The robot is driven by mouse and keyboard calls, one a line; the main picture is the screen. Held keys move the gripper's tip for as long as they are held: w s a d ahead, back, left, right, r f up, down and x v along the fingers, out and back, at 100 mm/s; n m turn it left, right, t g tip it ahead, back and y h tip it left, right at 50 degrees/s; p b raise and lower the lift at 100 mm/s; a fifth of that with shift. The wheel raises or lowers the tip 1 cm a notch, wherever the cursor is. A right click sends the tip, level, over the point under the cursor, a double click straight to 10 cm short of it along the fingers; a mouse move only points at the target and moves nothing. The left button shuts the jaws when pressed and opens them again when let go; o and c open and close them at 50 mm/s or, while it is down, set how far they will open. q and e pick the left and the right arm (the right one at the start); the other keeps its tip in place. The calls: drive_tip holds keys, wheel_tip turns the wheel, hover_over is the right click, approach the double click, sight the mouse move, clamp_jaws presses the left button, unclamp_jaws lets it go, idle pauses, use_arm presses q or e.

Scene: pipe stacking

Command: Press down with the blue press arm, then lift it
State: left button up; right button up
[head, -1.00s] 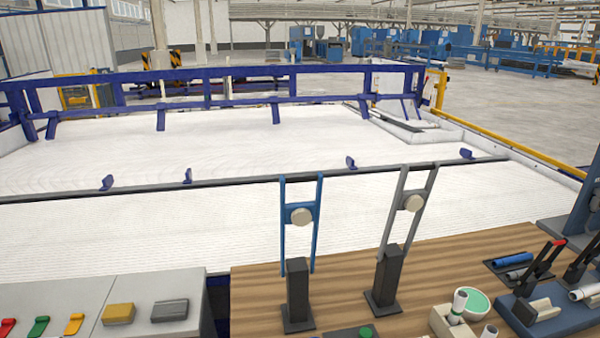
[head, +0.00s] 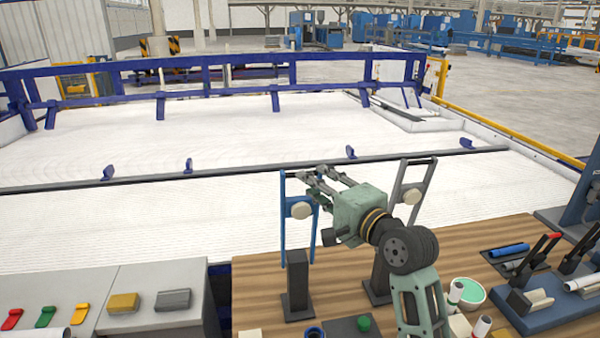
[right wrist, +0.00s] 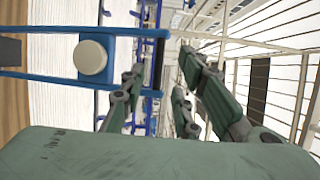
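The blue press arm (head: 283,225) stands upright on its dark post (head: 297,288), with a round cream knob (head: 301,210) between its bars. In the right wrist view the blue press arm (right wrist: 125,33) and its knob (right wrist: 90,57) fill the upper left. My right gripper (head: 311,176) is at the top of the blue arm, overlapping its right bar in the head view. Its fingers (right wrist: 165,95) are spread apart, beside the arm's end. I cannot tell whether they touch it. My left gripper is not in view.
A grey press arm (head: 423,185) stands upright to the right, partly hidden behind my right arm. Yellow and grey blocks (head: 123,302) are at left.

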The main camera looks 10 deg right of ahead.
drive_tip(key=p+x, duration=0.2)
drive_tip(key=x, duration=0.4)
drive_tip(key=shift+w+a+f, duration=0.1)
drive_tip(key=shift+w+a, duration=0.1)
drive_tip(key=shift+w, duration=0.15)
drive_tip(key=shift+c, duration=0.5)
drive_tip(key=c, duration=0.6)
drive_tip(key=shift+f, duration=0.1)
clamp_jaws()
drive_tip(key=shift+s+f, duration=0.1)
